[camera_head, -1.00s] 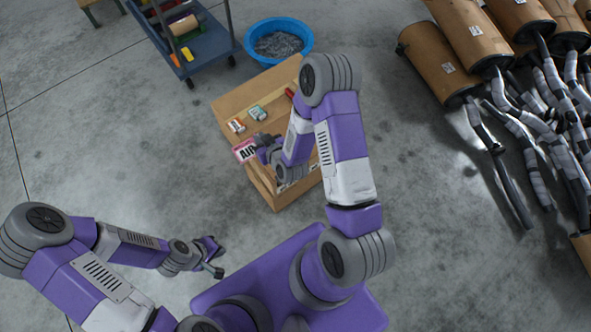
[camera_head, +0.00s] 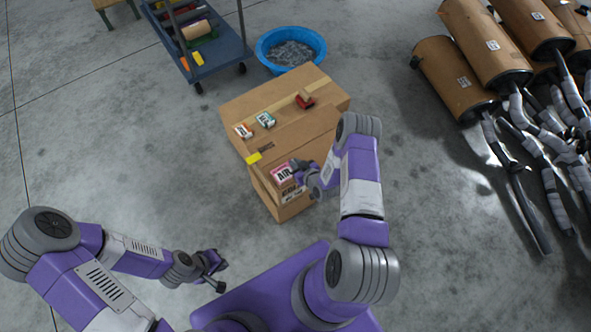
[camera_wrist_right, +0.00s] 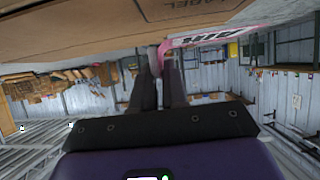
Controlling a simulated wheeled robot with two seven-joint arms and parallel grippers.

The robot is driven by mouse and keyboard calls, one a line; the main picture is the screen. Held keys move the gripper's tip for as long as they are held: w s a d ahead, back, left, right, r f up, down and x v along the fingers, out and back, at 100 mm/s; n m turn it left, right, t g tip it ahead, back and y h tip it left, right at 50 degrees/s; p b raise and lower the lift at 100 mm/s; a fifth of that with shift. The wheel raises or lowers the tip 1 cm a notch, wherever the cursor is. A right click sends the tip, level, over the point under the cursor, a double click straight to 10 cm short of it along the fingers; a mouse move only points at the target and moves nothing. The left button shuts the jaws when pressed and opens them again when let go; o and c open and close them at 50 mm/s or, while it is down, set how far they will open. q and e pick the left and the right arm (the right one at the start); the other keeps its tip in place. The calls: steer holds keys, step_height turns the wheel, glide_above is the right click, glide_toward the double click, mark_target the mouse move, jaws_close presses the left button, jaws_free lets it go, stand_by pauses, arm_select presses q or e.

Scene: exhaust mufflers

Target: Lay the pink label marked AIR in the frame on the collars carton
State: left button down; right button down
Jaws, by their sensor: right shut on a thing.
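The pink label marked AIR (camera_head: 283,174) is held at its edge by my right gripper (camera_head: 297,166), which is shut on it. It is over the near face of a brown carton (camera_head: 325,88); whether it touches the carton I cannot tell. In the right wrist view, the label (camera_wrist_right: 205,40) extends right from my fingertips (camera_wrist_right: 160,62), close to the carton face (camera_wrist_right: 90,25). That face bears the printed word LABEL and a thin line, probably part of the frame. My left gripper (camera_head: 215,270) is empty, with its fingers apart, left of my base.
On the carton top lie two small boxes (camera_head: 265,119) and a red item (camera_head: 305,101). A yellow piece (camera_head: 254,158) is at its left edge. A blue tub (camera_head: 290,48) and a cart (camera_head: 205,58) stand behind. Mufflers (camera_head: 455,77) are piled right. Floor left is clear.

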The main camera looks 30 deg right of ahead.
step_height(320, 180, down, 3)
steer(key=shift+f+b, duration=0.2)
steer(key=shift+b, duration=0.45)
steer(key=shift+r, duration=0.15)
steer(key=c, duration=1.2)
jaws_free()
steer(key=shift+o, duration=0.2)
steer(key=p+v, duration=0.4)
steer(key=v, duration=0.8)
steer(key=s+a+r+m+g+y, duration=0.1)
steer(key=s+a+r+g, duration=0.1)
steer(key=s+a+g, duration=0.2)
steer(key=s+a+r+m+g+y, duration=0.1)
steer(key=s+a+g, duration=0.3)
steer(key=a, duration=0.5)
steer(key=s+a+r+m+g+y, duration=0.1)
steer(key=s+a+r+g, duration=0.2)
steer(key=a, duration=0.4)
steer(key=shift+s+a+r+m+g+y, duration=0.3)
steer(key=shift+s+r+m+g, duration=0.1)
steer(key=shift+s+r, duration=0.1)
